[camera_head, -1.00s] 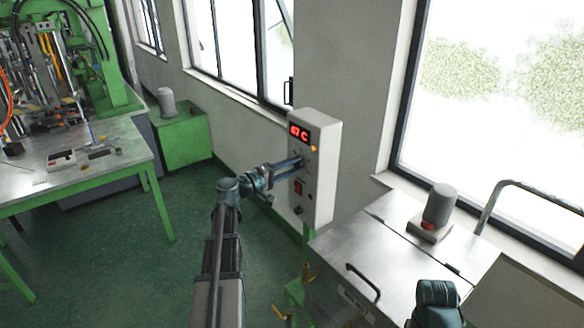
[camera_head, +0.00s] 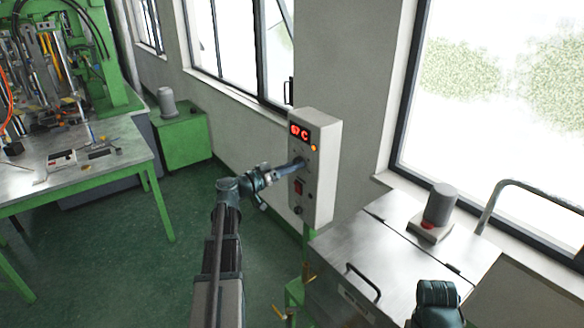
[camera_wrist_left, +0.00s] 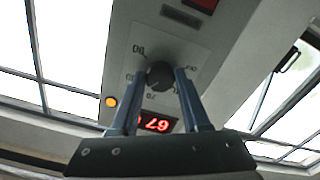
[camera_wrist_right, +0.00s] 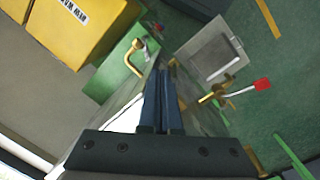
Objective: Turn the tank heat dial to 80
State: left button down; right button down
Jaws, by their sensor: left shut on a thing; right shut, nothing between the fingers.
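The tank heat dial (camera_wrist_left: 160,75) is a dark round knob on the face of a pale control box (camera_head: 325,170). A numbered scale surrounds it. My left gripper (camera_head: 298,165) is shut on the dial, with one finger on each side of it in the left wrist view. The red display (camera_head: 300,132) above the dial seems to read 67 C; it shows upside down in the left wrist view (camera_wrist_left: 157,124). My right gripper (camera_wrist_right: 162,75) is shut and empty, away from the box.
An orange lamp (camera_head: 313,148) and a red switch (camera_head: 299,187) are on the box face. A metal tank (camera_head: 400,255) with a lid handle stands to the right. A green-legged table (camera_head: 120,150) is at left.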

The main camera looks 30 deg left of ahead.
pick_arm(q)
jog(key=m, duration=0.4)
jog(key=shift+f+m, duration=0.15)
jog(key=shift+m, duration=0.15)
dwell(0.4)
jog(key=shift+c, duration=1.9)
grip_release()
jog(key=shift+a, duration=0.1)
jog(key=v, duration=1.3)
jog(key=shift+s, duration=0.4)
jog(key=shift+a, duration=0.15)
